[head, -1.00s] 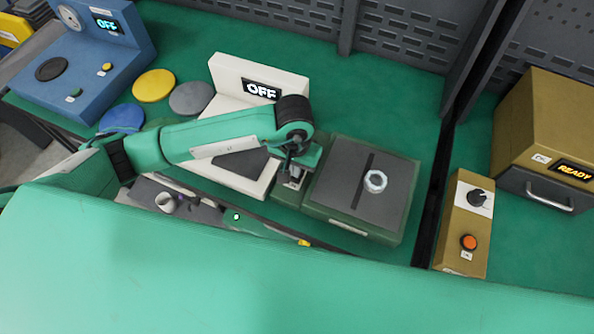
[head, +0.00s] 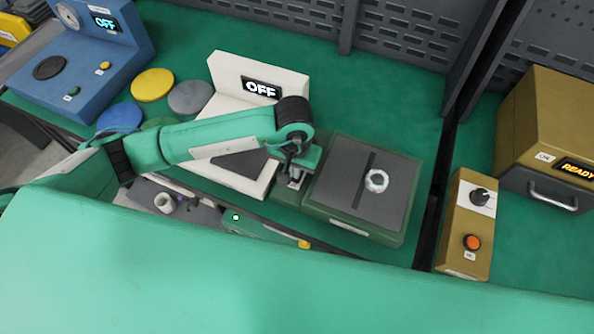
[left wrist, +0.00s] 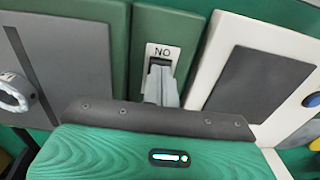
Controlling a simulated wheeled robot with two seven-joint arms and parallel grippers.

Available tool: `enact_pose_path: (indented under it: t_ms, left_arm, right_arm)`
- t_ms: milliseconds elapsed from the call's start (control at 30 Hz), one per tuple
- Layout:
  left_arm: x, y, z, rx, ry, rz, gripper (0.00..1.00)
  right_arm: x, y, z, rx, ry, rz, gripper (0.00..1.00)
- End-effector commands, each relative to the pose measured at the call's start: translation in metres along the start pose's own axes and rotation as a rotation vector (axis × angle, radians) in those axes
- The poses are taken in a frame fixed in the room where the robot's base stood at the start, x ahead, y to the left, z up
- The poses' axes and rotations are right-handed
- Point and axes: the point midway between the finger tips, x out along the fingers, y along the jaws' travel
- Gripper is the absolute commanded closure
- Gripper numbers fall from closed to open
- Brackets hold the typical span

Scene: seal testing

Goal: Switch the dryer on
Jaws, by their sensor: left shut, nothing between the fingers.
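No label in view names a dryer. My left gripper (head: 294,178) points down at the narrow side part of a green unit with a dark grey slotted top (head: 345,195). In the left wrist view its closed fingers (left wrist: 160,88) are together and empty, in front of a white switch plate (left wrist: 162,53). The plate's label reads ON upside down. The fingers cover the lower part of the plate, so the switch position and any contact are hidden. My right gripper is not in view.
A white unit (head: 232,72) reading OFF stands left of the green one. A hex nut (head: 376,181) lies on the green unit's top. A blue unit (head: 110,60) also reads OFF. A brown box (head: 545,110) reads READY, near a control box (head: 455,235) with knob and orange button.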

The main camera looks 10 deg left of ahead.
Motion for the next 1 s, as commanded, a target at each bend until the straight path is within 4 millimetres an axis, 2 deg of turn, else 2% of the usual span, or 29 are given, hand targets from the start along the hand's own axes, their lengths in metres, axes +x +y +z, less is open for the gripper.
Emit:
enact_pose_path:
  t_ms: [533, 1000]
  left_arm:
    - [0.005, 0.000, 0.000, 0.000, 0.000, 0.000, 1.00]
    - [-0.032, -0.001, 0.000, 0.001, 0.001, -0.001, 1.00]
  right_arm:
    - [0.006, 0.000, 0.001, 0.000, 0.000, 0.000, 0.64]
    - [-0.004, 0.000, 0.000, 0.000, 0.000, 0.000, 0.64]
